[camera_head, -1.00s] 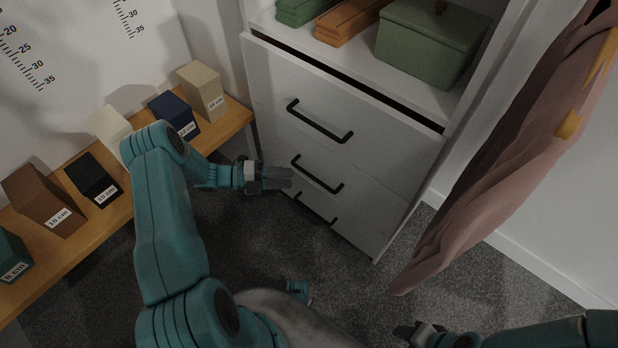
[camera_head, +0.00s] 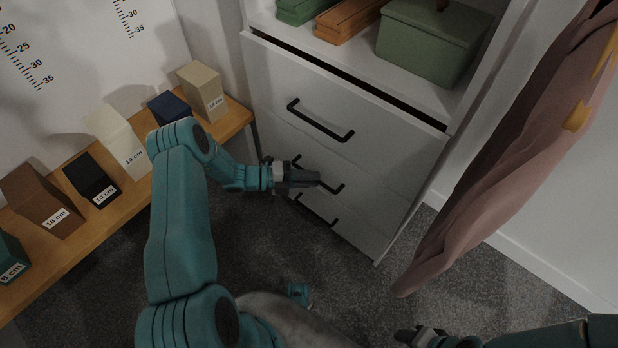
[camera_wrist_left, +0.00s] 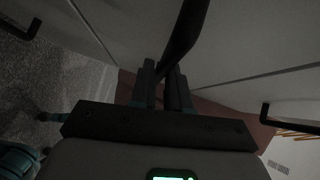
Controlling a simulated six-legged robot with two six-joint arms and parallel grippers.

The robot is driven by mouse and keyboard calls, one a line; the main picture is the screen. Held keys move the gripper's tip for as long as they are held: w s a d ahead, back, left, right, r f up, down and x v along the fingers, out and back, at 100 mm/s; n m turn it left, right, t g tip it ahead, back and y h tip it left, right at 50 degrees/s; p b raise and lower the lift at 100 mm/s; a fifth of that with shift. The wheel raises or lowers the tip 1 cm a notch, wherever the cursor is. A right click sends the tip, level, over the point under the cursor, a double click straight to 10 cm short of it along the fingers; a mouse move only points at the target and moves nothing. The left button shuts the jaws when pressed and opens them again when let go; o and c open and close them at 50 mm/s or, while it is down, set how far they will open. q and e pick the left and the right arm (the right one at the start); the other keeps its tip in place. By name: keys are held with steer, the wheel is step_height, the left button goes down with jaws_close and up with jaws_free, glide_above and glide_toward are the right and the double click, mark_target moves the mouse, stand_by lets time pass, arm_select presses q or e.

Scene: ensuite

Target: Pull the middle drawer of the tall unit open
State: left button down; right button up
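The tall white unit (camera_head: 262,85) has three drawer fronts with black bar handles. The middle drawer (camera_head: 370,190) looks closed, flush with the others. Its handle (camera_head: 334,188) is partly hidden behind my left gripper (camera_head: 305,178). In the left wrist view the dark handle (camera_wrist_left: 185,35) runs down between the fingertips of my left gripper (camera_wrist_left: 161,85). The fingers are close together, with the bar in the narrow gap, and look shut on it. My right gripper (camera_head: 418,334) is low at the bottom edge, away from the unit; its fingers are unclear.
The top drawer handle (camera_head: 320,122) and bottom drawer handle (camera_head: 317,209) are close above and below. A wooden bench (camera_head: 228,122) with labelled blocks stands left. A pink cloth (camera_head: 505,150) hangs at right. Grey carpet (camera_head: 350,270) before the unit is clear.

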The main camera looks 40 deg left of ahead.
arm_select(q)
steer(key=s+a+p, duration=0.2)
steer(key=s+p, duration=0.2)
steer(key=s, duration=2.1)
steer(key=shift+s, duration=0.4)
steer(key=shift+a, duration=0.1)
steer(key=c, duration=1.2)
jaws_free()
steer(key=shift+o, duration=0.2)
steer(key=v, duration=1.6)
steer(key=shift+s+a+r, duration=0.1)
